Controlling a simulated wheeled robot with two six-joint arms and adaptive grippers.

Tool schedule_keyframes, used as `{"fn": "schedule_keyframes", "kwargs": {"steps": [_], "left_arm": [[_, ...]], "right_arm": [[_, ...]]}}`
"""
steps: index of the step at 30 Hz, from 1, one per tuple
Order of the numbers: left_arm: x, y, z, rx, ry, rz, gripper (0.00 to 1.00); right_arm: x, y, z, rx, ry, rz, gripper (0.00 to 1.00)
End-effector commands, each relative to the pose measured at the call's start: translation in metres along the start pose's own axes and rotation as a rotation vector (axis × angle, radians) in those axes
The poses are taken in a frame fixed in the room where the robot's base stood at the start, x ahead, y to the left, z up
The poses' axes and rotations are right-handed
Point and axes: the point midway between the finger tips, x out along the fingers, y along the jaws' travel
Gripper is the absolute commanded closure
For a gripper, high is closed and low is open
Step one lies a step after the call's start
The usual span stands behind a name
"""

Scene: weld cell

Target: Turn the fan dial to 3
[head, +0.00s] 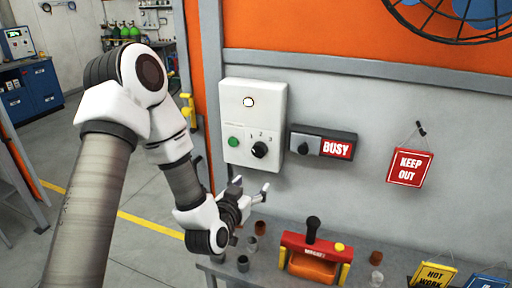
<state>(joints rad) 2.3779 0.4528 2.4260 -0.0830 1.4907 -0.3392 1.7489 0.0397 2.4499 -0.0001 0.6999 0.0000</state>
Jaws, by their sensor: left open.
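The fan dial (259,149) is a black round knob on the lower right of a white control box (254,97) on the grey wall. Small number marks sit above the dial; which one it points to is too small to tell. A green button (233,142) is left of the dial and a pale round lamp is above. The fan (455,14) shows in part at the top right, behind a dark wire guard. My left gripper (252,190) is open and empty, below the control box and apart from the dial. My right gripper is out of view.
A BUSY slider sign (323,146) with a dark knob is right of the box. A KEEP OUT sign (409,168) hangs further right. Below, a bench holds a red and yellow device (314,258) with an upright black handle, several small cups and more signs.

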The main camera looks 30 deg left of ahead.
Motion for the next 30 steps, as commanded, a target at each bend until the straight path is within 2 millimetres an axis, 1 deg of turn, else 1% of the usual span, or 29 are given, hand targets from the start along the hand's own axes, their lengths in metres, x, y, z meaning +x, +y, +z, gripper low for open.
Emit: {"fn": "schedule_keyframes", "kwargs": {"steps": [1, 3, 6, 8, 12, 16, 20, 26, 27, 29, 30], "left_arm": [[0.000, -0.007, -0.022, -0.008, 0.067, -0.021, 0.31], [0.001, -0.015, -0.043, -0.012, 0.130, -0.043, 0.31], [0.009, -0.018, -0.053, -0.009, 0.153, -0.051, 0.31], [0.018, -0.018, -0.056, -0.007, 0.152, -0.051, 0.31], [0.046, -0.019, -0.060, -0.007, 0.149, -0.050, 0.31], [0.067, -0.020, -0.061, -0.008, 0.148, -0.049, 0.31], [0.076, -0.020, -0.059, -0.009, 0.146, -0.049, 0.31], [0.076, -0.020, -0.058, -0.010, 0.145, -0.049, 0.31], [0.076, -0.020, -0.058, -0.010, 0.145, -0.049, 0.45], [0.076, -0.020, -0.058, -0.010, 0.145, -0.049, 0.66], [0.076, -0.020, -0.058, -0.010, 0.145, -0.049, 0.81]], "right_arm": [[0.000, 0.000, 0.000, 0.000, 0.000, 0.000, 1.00], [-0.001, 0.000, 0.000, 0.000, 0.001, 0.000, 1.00], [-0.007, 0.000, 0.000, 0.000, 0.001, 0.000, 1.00], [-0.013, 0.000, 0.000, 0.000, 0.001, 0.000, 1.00], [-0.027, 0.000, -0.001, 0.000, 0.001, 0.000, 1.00], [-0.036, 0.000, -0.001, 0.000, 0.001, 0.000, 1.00], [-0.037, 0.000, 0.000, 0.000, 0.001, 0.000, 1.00], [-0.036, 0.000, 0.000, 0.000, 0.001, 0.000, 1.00], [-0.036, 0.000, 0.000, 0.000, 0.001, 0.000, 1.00], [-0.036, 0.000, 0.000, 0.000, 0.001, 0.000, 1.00], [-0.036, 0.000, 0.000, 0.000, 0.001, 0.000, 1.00]]}}
